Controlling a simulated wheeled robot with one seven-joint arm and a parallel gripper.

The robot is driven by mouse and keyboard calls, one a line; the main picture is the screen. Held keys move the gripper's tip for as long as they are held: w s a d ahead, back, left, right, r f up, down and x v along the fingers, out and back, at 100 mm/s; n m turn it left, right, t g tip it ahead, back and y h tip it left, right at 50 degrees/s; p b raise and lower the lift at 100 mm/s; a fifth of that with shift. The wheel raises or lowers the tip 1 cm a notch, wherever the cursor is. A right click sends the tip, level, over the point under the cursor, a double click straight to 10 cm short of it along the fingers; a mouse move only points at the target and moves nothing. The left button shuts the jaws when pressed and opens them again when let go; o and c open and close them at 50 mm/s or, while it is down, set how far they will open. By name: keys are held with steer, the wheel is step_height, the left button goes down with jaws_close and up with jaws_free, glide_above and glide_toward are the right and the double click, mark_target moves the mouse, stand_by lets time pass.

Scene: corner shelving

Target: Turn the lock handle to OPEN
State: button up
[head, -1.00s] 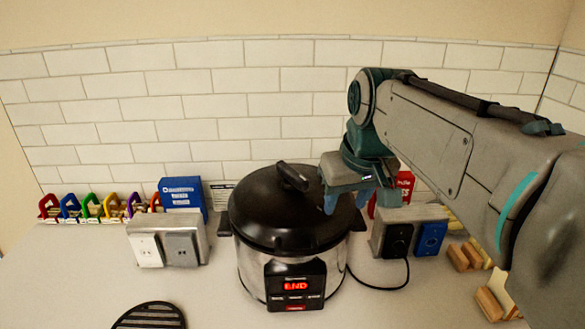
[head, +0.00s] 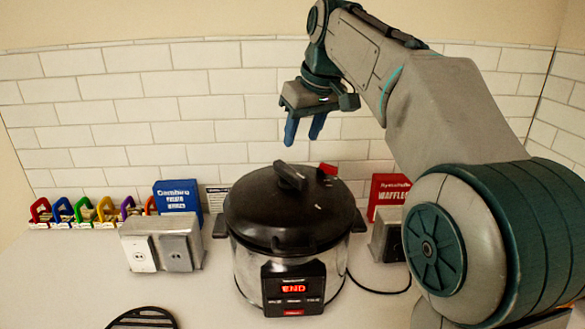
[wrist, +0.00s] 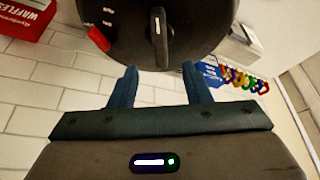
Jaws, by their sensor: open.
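The cooker (head: 290,225) stands on the counter with its black lid on and "END" lit red on its front panel. A black lock handle (head: 290,176) rises from the middle of the lid. In the wrist view the handle (wrist: 158,38) has a pale mark and lies along the picture's upright direction. A small red piece (head: 328,169) sits at the lid's back right; it also shows in the wrist view (wrist: 97,38). My gripper (head: 303,143) is open and empty, pointing down above the lid's back, clear of the handle. The lid's small lettering is too blurred to read.
A red waffle box (head: 388,194) and a dark outlet stand right, partly behind my arm. A black trivet (head: 143,318) lies at the front left.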

mark_target(291, 169)
steer(key=x, duration=1)
steer(key=shift+r, duration=0.1)
steer(key=shift+c, duration=0.3)
jaws_close()
